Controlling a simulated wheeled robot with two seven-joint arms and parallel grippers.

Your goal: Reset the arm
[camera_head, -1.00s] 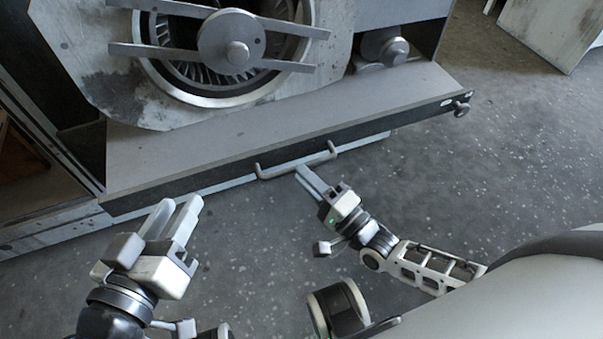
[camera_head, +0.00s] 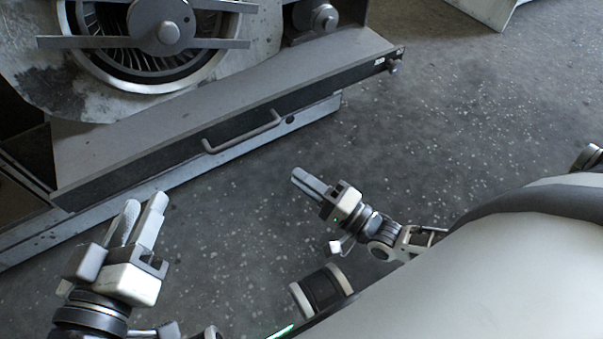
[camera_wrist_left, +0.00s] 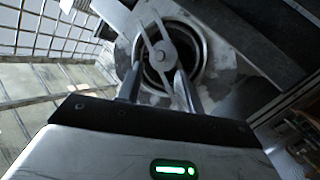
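My left gripper (camera_head: 144,200) is at the lower left in the head view, above the floor in front of the machine. Its two fingers are apart with nothing between them. The left wrist view shows the gap between the fingers (camera_wrist_left: 158,92), with the blower housing beyond. My right gripper (camera_head: 297,178) is near the middle of the head view, over bare floor. Its fingers lie side by side, look closed and hold nothing. It is clear of the handle (camera_head: 243,131) on the machine's front tray (camera_head: 215,95).
The blower's round hub (camera_head: 165,30) with its cross bars stands behind the tray. A small knob (camera_head: 394,67) sticks out at the tray's right end. The floor (camera_head: 440,130) to the right is free. A pale panel (camera_head: 485,8) stands at the top right.

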